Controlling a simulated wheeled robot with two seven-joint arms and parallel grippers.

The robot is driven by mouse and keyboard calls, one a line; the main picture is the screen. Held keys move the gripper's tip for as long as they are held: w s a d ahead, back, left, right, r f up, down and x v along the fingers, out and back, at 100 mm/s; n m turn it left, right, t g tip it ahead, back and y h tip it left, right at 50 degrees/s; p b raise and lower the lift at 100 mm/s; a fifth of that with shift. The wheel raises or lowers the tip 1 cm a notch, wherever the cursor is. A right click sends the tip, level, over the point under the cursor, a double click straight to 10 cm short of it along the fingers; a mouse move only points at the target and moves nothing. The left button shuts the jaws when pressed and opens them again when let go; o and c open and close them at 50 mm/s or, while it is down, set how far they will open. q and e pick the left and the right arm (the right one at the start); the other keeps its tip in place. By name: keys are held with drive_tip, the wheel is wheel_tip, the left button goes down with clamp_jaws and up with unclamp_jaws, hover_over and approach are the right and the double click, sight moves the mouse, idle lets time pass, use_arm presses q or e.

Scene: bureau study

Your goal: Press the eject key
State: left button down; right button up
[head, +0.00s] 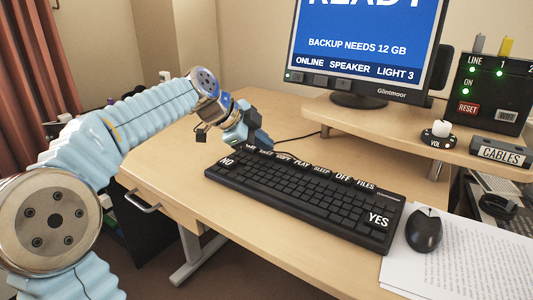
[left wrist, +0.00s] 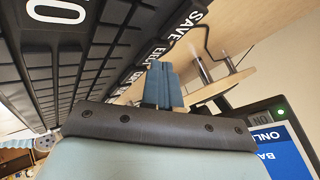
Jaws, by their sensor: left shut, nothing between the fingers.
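The black keyboard (head: 300,198) lies on the desk, with a back row of white-labelled keys. In the left wrist view the label SAVE (left wrist: 186,34) reads clearly. Beside it is a partly readable label starting EJE, which I take for the eject key (left wrist: 158,53). In the head view the labels at that end are small and partly hidden by my gripper. My left gripper (head: 262,143) is shut and empty, its fingertips by the keyboard's back left edge. Its blue fingers (left wrist: 163,86) also show in the left wrist view. I cannot tell whether they touch a key.
The monitor (head: 361,45) stands on a raised shelf (head: 400,128) behind the keyboard. A mouse (head: 424,231) and printed sheets (head: 465,262) lie to the right. A switch box (head: 490,92) and a volume knob (head: 440,132) are on the shelf. The desk left of the keyboard is clear.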

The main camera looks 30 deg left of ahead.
sight(263, 154)
use_arm(q)
drive_tip(key=shift+f, duration=0.25)
idle(0.4)
drive_tip(key=shift+r+p, duration=0.45)
drive_tip(key=shift+r, duration=0.45)
wheel_tip(263, 154, up, 5)
drive_tip(key=p, duration=0.3)
drive_tip(key=shift+p, duration=0.4)
idle(0.3)
